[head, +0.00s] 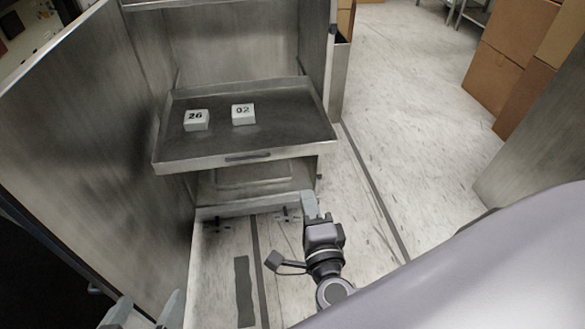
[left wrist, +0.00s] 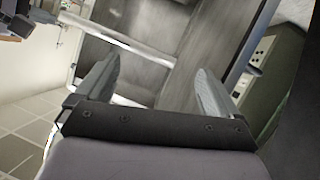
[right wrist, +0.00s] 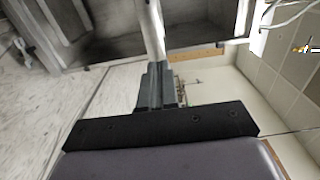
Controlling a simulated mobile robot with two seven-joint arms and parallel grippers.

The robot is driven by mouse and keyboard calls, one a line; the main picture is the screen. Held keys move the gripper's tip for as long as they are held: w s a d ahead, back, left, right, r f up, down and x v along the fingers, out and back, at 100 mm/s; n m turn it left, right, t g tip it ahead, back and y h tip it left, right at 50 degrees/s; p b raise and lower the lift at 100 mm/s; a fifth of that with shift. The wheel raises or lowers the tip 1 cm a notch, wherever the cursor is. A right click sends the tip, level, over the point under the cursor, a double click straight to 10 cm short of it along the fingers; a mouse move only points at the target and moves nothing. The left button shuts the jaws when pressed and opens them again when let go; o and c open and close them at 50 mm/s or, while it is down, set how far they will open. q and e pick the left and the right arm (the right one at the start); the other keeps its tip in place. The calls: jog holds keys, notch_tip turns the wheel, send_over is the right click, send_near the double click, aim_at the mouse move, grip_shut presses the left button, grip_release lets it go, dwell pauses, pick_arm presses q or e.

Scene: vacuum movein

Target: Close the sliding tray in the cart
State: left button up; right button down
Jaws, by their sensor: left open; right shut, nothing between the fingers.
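The sliding tray (head: 245,157) is a grey metal tray pulled out of the metal cart (head: 240,40). A slot handle shows in its front lip. My right gripper (head: 310,204) is shut and empty, below and in front of the tray's right part in the head view. Its shut fingers (right wrist: 155,88) also show in the right wrist view. My left gripper (head: 146,312) is open at the lower left edge, left of the tray and apart from it. Its spread fingers (left wrist: 160,85) show in the left wrist view.
The cart's open metal door (head: 110,150) stands at the left, between my left gripper and the tray. Cardboard boxes (head: 510,65) are stacked at the upper right. The floor (head: 410,110) right of the cart is clear.

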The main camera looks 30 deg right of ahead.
jog(key=b, duration=0.2)
send_near(293, 147)
jog(key=b+x, duration=0.4)
jog(key=shift+w+d+f, duration=0.1)
jog(key=shift+w+d, duration=0.05)
jog(key=shift+w, duration=0.2)
pick_arm(q)
jog(key=shift+s+a+f+m+t+b, duration=0.1)
jog(key=shift+a+f+m+t+b, duration=0.2)
jog(key=shift+a+m+t+b, duration=0.55)
pick_arm(e)
jog(key=shift+p+x, duration=0.3)
jog(key=shift+x, duration=0.7)
pick_arm(q)
jog(key=shift+d+r+n+t, duration=0.1)
jog(key=shift+d+n+t, duration=0.15)
